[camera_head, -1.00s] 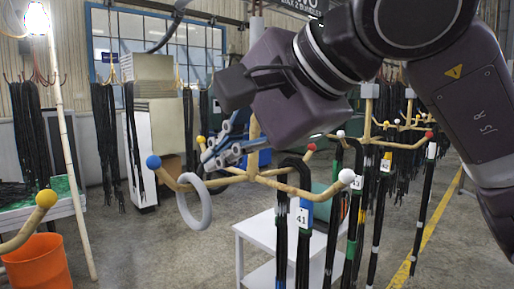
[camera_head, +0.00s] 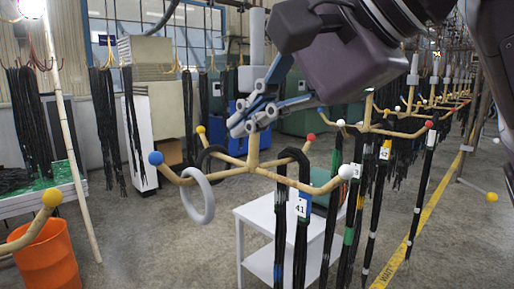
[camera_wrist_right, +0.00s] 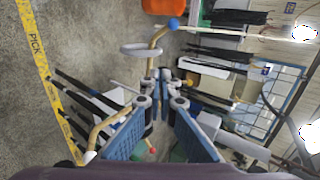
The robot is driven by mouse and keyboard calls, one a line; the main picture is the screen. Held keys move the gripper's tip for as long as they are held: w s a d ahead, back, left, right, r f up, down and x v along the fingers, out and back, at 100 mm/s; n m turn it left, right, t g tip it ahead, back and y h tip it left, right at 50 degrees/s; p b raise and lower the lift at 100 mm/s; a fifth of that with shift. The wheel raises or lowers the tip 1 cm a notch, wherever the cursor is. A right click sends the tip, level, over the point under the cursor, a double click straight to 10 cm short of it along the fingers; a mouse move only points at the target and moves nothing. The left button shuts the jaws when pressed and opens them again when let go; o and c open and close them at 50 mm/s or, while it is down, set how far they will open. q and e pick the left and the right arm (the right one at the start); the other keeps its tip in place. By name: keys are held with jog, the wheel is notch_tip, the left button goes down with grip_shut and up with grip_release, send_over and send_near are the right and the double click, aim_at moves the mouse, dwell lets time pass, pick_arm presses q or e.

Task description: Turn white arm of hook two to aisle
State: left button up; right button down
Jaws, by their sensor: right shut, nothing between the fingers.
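A hanging hook with tan arms (camera_head: 228,172) is in the middle of the head view. Its ball tips are blue (camera_head: 155,158), yellow, red and white (camera_head: 347,171). The white-tipped arm points right and towards me. Black hoses (camera_head: 281,225) with tag 41 hang over it. A grey ring (camera_head: 197,196) hangs on the blue-tipped arm. My right gripper (camera_head: 240,124) is shut and empty, at the hook's upright stem; I cannot tell whether it touches. In the right wrist view its fingers (camera_wrist_right: 166,84) are close together, near the hook. My left gripper is out of view.
More hooks with hoses (camera_head: 440,105) stand in a row to the right, beside a yellow floor line (camera_head: 415,243). A white table (camera_head: 262,215) stands behind the hook. An orange bin (camera_head: 45,255) is at the left. Open floor lies at front left.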

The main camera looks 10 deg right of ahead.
jog(key=s+d+b, duration=0.1)
jog(key=s+d, duration=0.5)
jog(key=s, duration=0.1)
jog(key=shift+s+b, duration=0.35)
jog(key=shift+s, duration=0.05)
